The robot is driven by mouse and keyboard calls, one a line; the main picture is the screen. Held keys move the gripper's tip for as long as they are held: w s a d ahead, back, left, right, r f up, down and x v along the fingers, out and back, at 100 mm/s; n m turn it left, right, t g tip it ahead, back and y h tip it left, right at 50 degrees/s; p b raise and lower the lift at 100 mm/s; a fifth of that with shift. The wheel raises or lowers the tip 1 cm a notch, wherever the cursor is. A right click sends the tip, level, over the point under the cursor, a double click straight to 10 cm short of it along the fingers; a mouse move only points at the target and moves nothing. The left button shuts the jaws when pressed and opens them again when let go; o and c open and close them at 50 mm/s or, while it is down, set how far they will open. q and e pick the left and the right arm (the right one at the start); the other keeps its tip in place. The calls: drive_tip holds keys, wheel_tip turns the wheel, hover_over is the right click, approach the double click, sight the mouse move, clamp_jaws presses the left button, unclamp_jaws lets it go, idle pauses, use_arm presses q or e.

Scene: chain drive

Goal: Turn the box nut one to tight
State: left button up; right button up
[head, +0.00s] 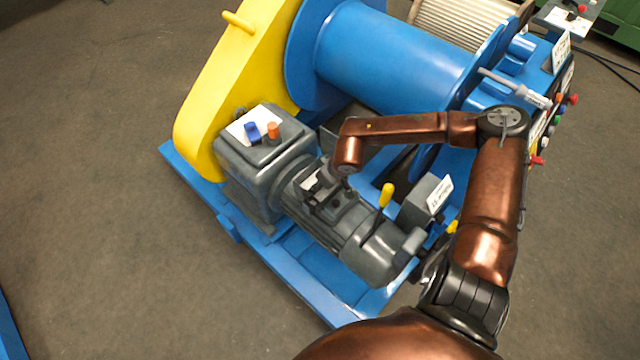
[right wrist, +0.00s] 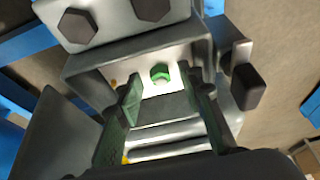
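In the right wrist view, a small green hex nut (right wrist: 160,73) sits against a white surface inside a grey box-like housing (right wrist: 85,68). I cannot tell for sure that it is box nut one. My right gripper (right wrist: 167,92) has its two fingers apart, with the nut showing between and beyond their tips. I see no finger touching it. In the head view, my right gripper (head: 344,188) points down over the grey motor (head: 365,235), and the nut is hidden or too small to tell there. My left gripper is not in view.
Dark hex bolt heads (right wrist: 77,27) stand close around the housing. A yellow-handled lever (head: 386,195) rises from the motor. The grey gearbox (head: 240,160) carries a blue part (head: 252,132) and an orange part (head: 272,130). A blue drum (head: 390,60) stands behind.

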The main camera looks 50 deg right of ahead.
clamp_jaws()
idle(0.3)
